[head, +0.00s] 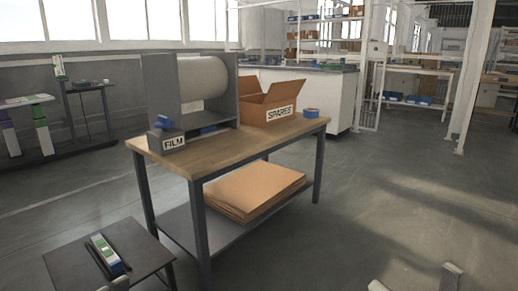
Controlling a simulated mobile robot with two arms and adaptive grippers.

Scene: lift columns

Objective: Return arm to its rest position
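Two pale grey finger ends rise from the bottom right edge of the head view; I take them as my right gripper (414,281). They stand well apart with bare floor showing between them, so it looks open and empty. It is in front of the floor to the right of the workbench and touches nothing visible. The rest of my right arm is out of the picture.
A wooden-topped workbench (222,146) holds an open SPARES box (268,103), a FILM block (166,139) and blue tape (311,113). Cardboard (250,190) lies on its shelf. A low dark table (135,240) bears a labelled column (104,252). The right floor is clear.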

